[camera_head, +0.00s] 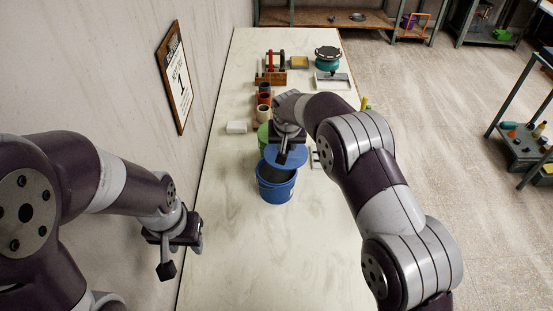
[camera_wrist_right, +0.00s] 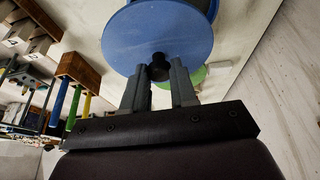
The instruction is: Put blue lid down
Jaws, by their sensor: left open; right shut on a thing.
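The blue lid (camera_head: 291,156) is a flat round disc. My right gripper (camera_head: 284,155) is above it in the head view. In the right wrist view the lid (camera_wrist_right: 158,36) has a dark knob (camera_wrist_right: 158,68), and my right gripper (camera_wrist_right: 158,84) is shut on that knob. A blue bucket (camera_head: 275,189) stands on the table just below and in front of the lid, its dark inside partly showing. The lid overlaps the bucket's far rim in the picture; I cannot tell whether they touch. My left gripper (camera_head: 183,258) is open and empty, left of the table.
A green container (camera_head: 263,136) stands behind the blue bucket, partly hidden by my right arm. A white block (camera_head: 236,128), cups (camera_head: 264,98), a wooden tool holder (camera_head: 271,77) and a teal pot (camera_head: 327,58) are farther back. The near table (camera_head: 270,260) is clear.

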